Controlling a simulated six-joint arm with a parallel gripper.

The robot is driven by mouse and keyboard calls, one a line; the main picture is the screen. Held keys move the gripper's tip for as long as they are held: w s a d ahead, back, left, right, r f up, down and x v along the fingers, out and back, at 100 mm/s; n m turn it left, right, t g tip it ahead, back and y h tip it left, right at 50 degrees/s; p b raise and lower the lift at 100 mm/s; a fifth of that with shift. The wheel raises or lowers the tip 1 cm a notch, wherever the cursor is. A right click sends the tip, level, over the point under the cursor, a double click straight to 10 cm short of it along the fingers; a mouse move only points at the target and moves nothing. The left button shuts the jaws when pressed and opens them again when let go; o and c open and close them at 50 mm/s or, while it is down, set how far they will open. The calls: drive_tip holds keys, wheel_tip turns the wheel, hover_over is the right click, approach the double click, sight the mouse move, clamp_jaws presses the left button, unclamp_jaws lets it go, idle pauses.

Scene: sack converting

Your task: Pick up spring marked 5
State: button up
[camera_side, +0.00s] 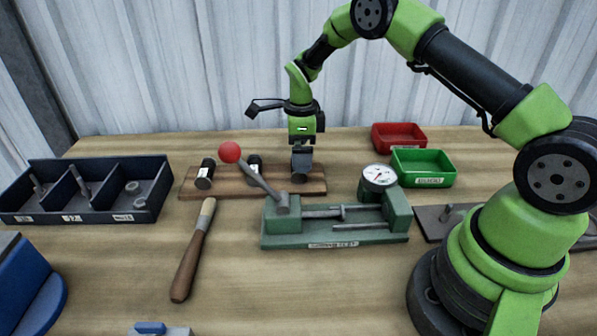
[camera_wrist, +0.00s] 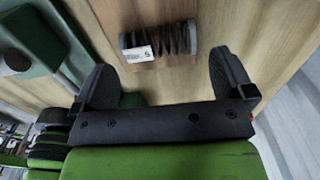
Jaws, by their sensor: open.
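In the wrist view a dark coil spring (camera_wrist: 160,42) with a white tag that appears to read 5 lies across a wooden board. My gripper (camera_wrist: 165,72) is open and empty, its two dark fingers on either side of the spring's line and apart from it. In the side view my gripper (camera_side: 302,165) points down over the right end of the wooden board (camera_side: 226,190). It hides most of whatever lies there. Two other dark springs with white tags lie on the board, one at the left (camera_side: 205,173) and one in the middle (camera_side: 254,168).
A green tester (camera_side: 335,240) with a dial gauge (camera_side: 378,178) and red-knobbed lever (camera_side: 230,152) stands just in front of the board. Green (camera_side: 423,180) and red (camera_side: 398,145) trays stand right, a divided dark bin (camera_side: 90,213) left. A wooden-handled tool (camera_side: 190,262) lies in front.

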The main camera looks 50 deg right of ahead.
sight(298, 178)
wheel_tip(298, 178, down, 4)
drive_tip(key=shift+a+r, duration=0.1)
drive_tip(key=shift+a, duration=0.05)
drive_tip(key=shift+w, duration=0.1)
drive_tip(key=c, duration=1)
